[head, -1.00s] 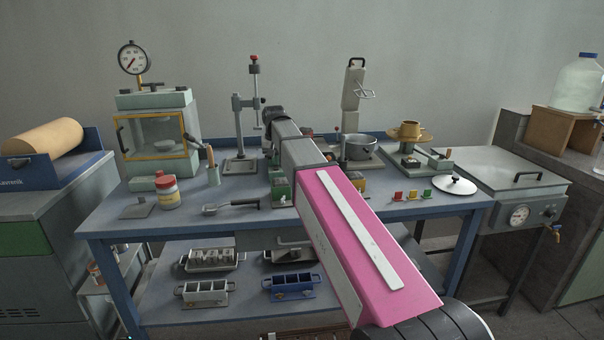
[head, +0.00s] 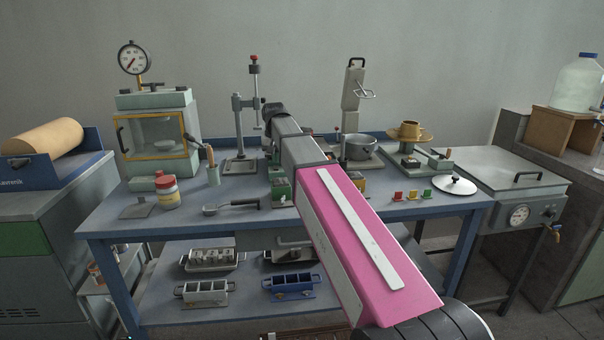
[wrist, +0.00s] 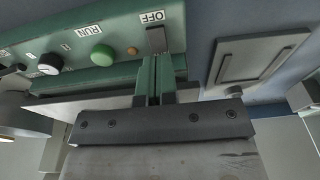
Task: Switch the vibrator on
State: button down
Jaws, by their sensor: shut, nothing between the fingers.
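The vibrator's green control panel (wrist: 82,75) fills the upper left of the wrist view. It carries labels reading RUN and OFF, a green button (wrist: 102,55), a small orange lamp (wrist: 132,51) and a pale round knob (wrist: 50,63). A grey switch piece (wrist: 157,40) sits by the OFF label. My gripper (wrist: 156,64) is shut and empty, its fingertips right at this grey piece; I cannot tell if they touch. In the head view a green housing (head: 281,191) shows at the bench middle, largely behind my arm. My gripper is hidden there.
The blue bench (head: 330,212) holds a glass-fronted chamber (head: 160,145) at left, a scoop (head: 230,208), a stand (head: 238,130), a pot (head: 360,148) and small coloured blocks (head: 412,195). Moulds (head: 290,284) sit on the lower shelf. The bench front right is mostly clear.

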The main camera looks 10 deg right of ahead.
aim_at(276, 166)
jog(key=shift+r, duration=2.65)
